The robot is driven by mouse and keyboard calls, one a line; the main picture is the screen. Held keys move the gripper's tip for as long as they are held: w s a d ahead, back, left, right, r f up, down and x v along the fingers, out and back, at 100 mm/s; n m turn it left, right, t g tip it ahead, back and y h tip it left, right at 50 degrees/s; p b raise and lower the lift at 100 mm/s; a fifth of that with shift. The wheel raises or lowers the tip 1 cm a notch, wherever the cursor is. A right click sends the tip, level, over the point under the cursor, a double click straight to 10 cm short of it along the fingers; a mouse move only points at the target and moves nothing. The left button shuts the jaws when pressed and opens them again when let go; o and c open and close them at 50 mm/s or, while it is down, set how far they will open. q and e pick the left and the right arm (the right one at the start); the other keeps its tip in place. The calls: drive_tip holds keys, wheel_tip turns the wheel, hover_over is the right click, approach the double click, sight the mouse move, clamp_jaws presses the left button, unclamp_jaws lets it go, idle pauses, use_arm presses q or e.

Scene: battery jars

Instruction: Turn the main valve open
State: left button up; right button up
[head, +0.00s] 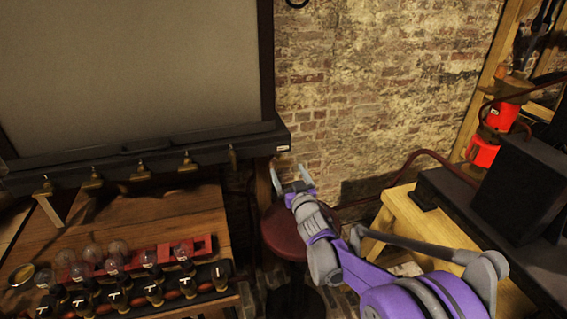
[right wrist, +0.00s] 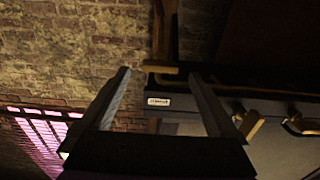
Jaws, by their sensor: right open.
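A brass lever (right wrist: 161,70) lies roughly level above a small white label (right wrist: 158,101) at the end of a dark bar (right wrist: 220,90). The label's writing is too small to read; I take this lever as the main valve. In the right wrist view it shows between the tips of my open right gripper (right wrist: 160,73), with no clear contact. In the head view the right gripper (head: 289,171) is just below the labelled right end of the bar (head: 200,148), its fingers apart and empty. I cannot make out the lever there. My left gripper is out of view.
Several brass taps (head: 186,163) hang from the bar. Below, a wooden bench (head: 150,218) holds glass jars (head: 118,247), a red rack (head: 205,246) and dark bottles. A red round stool (head: 275,236) stands beneath the gripper. A black box (head: 520,190) is at right.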

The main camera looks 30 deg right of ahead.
sight(285, 166)
drive_tip(key=x, duration=0.5)
drive_tip(key=c, duration=1.4)
